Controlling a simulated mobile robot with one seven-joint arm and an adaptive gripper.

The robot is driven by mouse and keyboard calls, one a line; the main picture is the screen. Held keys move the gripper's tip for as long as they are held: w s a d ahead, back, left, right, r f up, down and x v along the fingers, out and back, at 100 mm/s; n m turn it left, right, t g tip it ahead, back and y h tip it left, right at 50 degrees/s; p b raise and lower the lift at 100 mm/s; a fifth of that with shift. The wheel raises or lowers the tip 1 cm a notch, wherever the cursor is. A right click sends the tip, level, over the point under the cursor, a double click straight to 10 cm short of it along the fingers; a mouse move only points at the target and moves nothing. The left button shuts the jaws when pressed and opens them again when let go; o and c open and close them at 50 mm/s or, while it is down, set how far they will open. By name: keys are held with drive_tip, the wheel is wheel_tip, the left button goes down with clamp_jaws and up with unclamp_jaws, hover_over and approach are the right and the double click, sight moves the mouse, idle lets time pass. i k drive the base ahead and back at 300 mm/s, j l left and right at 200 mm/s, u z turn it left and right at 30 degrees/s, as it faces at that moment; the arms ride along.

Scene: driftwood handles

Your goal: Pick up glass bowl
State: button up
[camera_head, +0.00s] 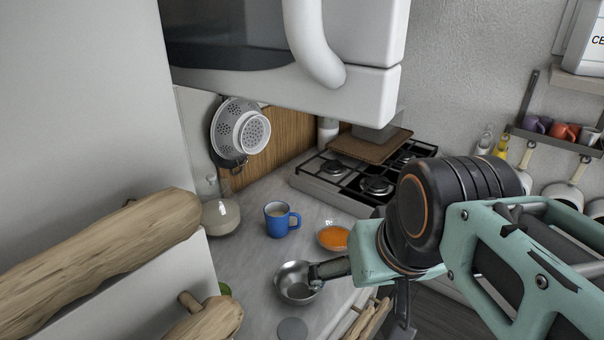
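A small shallow bowl with a pale, clear-looking rim (322,232) and orange contents sits on the grey counter, right of the blue mug; it looks the most like glass. A shiny grey round bowl or pan (290,279) stands nearer on the counter. A dark piece reaches from it towards my teal arm; I cannot tell whether it is a handle or part of my gripper. My arm comes in from the right, its end close to both bowls. Dark parts that may be my gripper (403,308) hang below the teal end; the fingertips cannot be made out.
A blue mug (278,220) and a clear round vessel (220,216) stand on the counter. A stove (340,185) is behind. A white cabinet (330,85) overhangs the counter. Driftwood handles (110,245) jut out at the left. A grey disc (292,329) lies in front.

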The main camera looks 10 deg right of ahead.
sight(331, 234)
drive_tip(key=l+u, duration=0.25)
drive_tip(key=u, duration=0.25)
drive_tip(key=i+l+u, duration=0.1)
drive_tip(key=l+u, duration=0.15)
drive_tip(key=u, duration=0.25)
drive_tip(key=l+u, duration=0.25)
drive_tip(key=u, duration=0.25)
drive_tip(key=l+z, duration=0.25)
drive_tip(key=l, duration=0.3)
drive_tip(key=l+z, duration=0.1)
drive_tip(key=z, duration=0.25)
drive_tip(key=i+l+z, duration=0.1)
drive_tip(key=z, duration=0.65)
drive_tip(key=k+l+z, duration=0.2)
drive_tip(key=k+u, duration=0.25)
drive_tip(key=k, duration=0.45)
drive_tip(key=i+z, duration=0.15)
drive_tip(key=i, duration=0.3)
drive_tip(key=i+j+z, duration=0.15)
drive_tip(key=i, duration=0.35)
